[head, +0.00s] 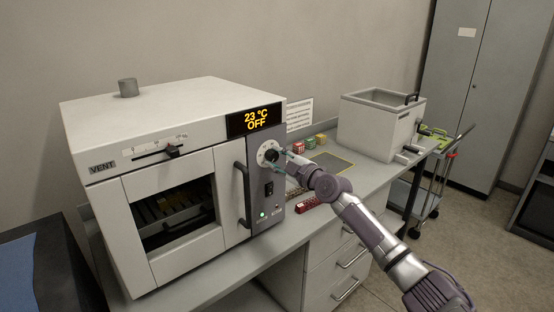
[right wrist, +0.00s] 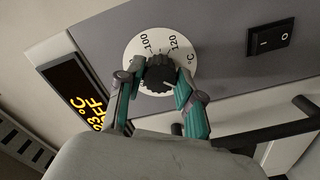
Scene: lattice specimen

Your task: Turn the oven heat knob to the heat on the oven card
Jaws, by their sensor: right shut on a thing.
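The white oven (head: 185,95) stands on the bench at left. Its display (head: 255,119) reads 23 °C and OFF. The black ribbed heat knob (head: 270,155) sits on a white dial on the grey panel below the display. In the right wrist view the knob (right wrist: 158,75) is between the teal-padded fingers of my right gripper (right wrist: 160,78), which is shut on it. The dial marks 100 and 120 show; the other marks are hidden or unclear. A white printed sheet (head: 299,113) is behind the oven, too small to read. My left gripper is out of view.
A power switch (head: 269,189) and a lit green lamp are below the knob; the oven door handle (head: 242,195) is left of them. Small coloured blocks (head: 309,144) and a red object (head: 307,205) lie on the bench. A bath (head: 378,125) stands farther right.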

